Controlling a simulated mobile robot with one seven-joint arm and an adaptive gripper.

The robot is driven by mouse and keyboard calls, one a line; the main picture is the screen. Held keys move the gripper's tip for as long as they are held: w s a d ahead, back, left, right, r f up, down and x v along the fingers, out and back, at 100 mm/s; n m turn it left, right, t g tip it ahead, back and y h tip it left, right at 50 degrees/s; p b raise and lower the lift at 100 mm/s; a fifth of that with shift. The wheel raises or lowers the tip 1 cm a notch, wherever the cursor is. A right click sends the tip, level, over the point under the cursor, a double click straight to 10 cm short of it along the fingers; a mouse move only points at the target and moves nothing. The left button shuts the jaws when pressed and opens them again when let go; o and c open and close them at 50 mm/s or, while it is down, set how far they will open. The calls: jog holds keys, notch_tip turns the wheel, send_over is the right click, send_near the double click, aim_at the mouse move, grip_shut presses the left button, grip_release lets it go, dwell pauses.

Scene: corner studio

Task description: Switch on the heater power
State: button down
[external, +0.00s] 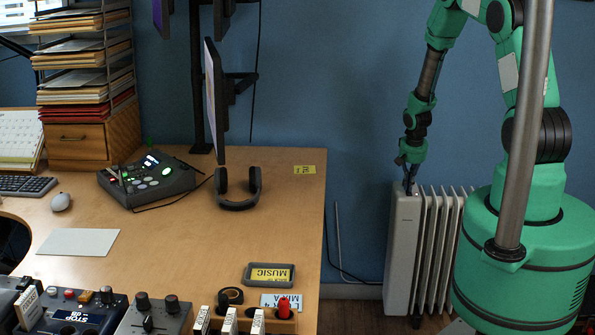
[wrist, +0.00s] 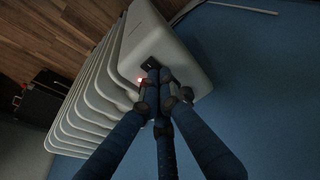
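The heater (external: 402,255) is a white finned radiator standing on the floor right of the desk. In the wrist view the heater (wrist: 185,50) fills the upper middle, with a dark switch-like patch (wrist: 151,63) on its pale end panel. A small red light (wrist: 141,80) glows beside my fingers. My gripper (external: 409,186) points down at the heater's top. In the wrist view my gripper's (wrist: 158,80) dark blue fingers are drawn together, with their tips at or just over the dark patch. They partly hide it, and I cannot tell whether they touch it. Nothing is held.
The wooden desk (external: 200,235) stands to the left, carrying headphones (external: 238,190), a control box (external: 147,180) and several devices along its front edge. A cable runs down the blue wall between desk and heater. A black box (wrist: 50,98) lies on the wooden floor beyond the heater.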

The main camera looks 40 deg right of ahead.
aim_at(420, 196)
jog(key=p+v, duration=0.1)
jog(key=v, duration=0.3)
jog(key=shift+w+d+r+p, duration=0.15)
jog(key=shift+w+r+p, duration=0.05)
jog(key=shift+p, duration=0.2)
jog(key=s+a+r+p, duration=0.1)
jog(key=s+a+r, duration=0.2)
jog(key=r, duration=0.5)
jog(key=shift+s+p, duration=0.15)
jog(key=shift+p, duration=0.2)
jog(key=shift+a, duration=0.1)
